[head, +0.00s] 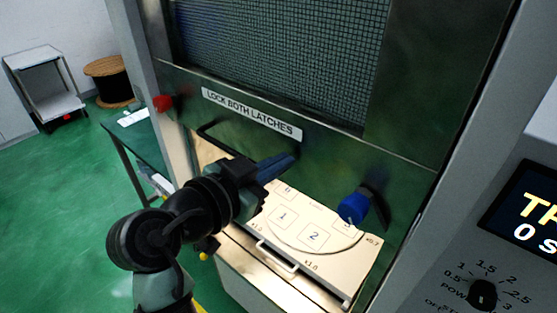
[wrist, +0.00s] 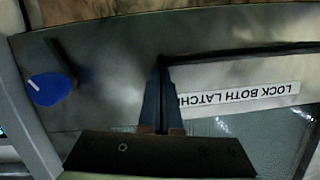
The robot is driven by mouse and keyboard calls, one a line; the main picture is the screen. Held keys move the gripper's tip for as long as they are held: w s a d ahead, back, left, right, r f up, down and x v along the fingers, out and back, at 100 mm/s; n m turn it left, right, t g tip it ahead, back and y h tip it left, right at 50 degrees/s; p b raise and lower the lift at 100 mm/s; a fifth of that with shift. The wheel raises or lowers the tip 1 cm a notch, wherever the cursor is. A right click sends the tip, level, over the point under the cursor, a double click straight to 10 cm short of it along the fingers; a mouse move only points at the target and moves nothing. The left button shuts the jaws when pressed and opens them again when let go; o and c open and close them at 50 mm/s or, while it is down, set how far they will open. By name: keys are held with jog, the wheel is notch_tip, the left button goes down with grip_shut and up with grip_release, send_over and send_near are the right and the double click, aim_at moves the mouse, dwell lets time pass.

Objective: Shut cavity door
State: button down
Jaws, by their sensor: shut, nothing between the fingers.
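The cavity door (head: 320,150) is a dark green metal panel with a mesh window and a label reading "LOCK BOTH LATCHES". It is partly raised, with a lit opening below its lower edge. A black bar handle (head: 212,137) runs below the label; it also shows in the wrist view (wrist: 240,54). A red latch (head: 164,103) is at the door's left and a blue latch (head: 354,207) at its right, also in the wrist view (wrist: 52,88). My gripper (head: 290,158) is shut and empty, its tips (wrist: 162,66) at one end of the handle. I cannot tell whether they touch.
Below the door, a pale tray (head: 262,245) with numbered squares and a front handle sits in the opening. A control panel with a display (head: 525,218) and a power knob (head: 482,294) is at right.

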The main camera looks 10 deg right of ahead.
jog(key=shift+f, duration=0.1)
notch_tip(320, 180, down, 50)
jog(key=b, duration=4.3)
jog(key=shift+r, duration=0.2)
